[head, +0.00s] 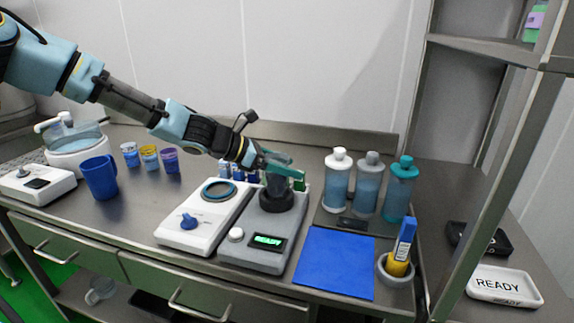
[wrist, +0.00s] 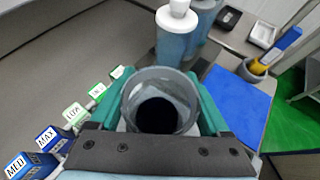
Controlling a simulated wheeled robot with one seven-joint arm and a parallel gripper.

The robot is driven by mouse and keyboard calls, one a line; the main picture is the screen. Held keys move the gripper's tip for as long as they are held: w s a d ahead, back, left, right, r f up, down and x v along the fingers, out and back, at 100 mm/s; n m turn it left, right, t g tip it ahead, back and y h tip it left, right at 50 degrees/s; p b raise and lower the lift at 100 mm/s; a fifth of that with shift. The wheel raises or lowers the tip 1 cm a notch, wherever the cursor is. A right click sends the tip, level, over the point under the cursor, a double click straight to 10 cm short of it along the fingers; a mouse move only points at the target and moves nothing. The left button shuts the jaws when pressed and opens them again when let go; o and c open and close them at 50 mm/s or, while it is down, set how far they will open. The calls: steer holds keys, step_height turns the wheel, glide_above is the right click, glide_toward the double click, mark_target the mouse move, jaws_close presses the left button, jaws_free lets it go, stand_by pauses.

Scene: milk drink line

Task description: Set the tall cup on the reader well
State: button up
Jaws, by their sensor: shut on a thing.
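The tall cup (head: 277,180) is a grey, see-through cup, upright over the reader well (head: 284,201). The well is a dark ring on the grey reader, whose display (head: 267,241) reads READY in green. The cup's lower end meets the ring in the head view; I cannot tell whether it rests on the bottom. My gripper (head: 283,165) is shut on the cup near its upper part. In the wrist view, the cup's open mouth (wrist: 160,100) shows a dark inside between the teal fingers of my gripper (wrist: 162,108). The well is hidden there.
A white device (head: 176,233) with a round ring and blue knob stands left of the reader. Small labelled boxes (wrist: 48,138) stand behind it. Several bottles (head: 337,182) stand on a tray at right. A blue mat (head: 335,262) lies clear. A blue mug (head: 101,178) is at left.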

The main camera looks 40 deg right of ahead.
steer(key=shift+f+b, duration=0.45)
steer(key=shift+f, duration=0.45)
steer(key=shift+f+b, duration=0.3)
steer(key=shift+f, duration=0.3)
stand_by(1.1)
steer(key=o, duration=1.2)
steer(key=shift+c, duration=0.2)
steer(key=shift+p+v, duration=2.8)
steer(key=shift+v, duration=1.35)
steer(key=p+v, duration=0.2)
steer(key=shift+w+a+r, duration=0.15)
steer(key=shift+w+a, duration=0.05)
steer(key=shift+a, duration=0.1)
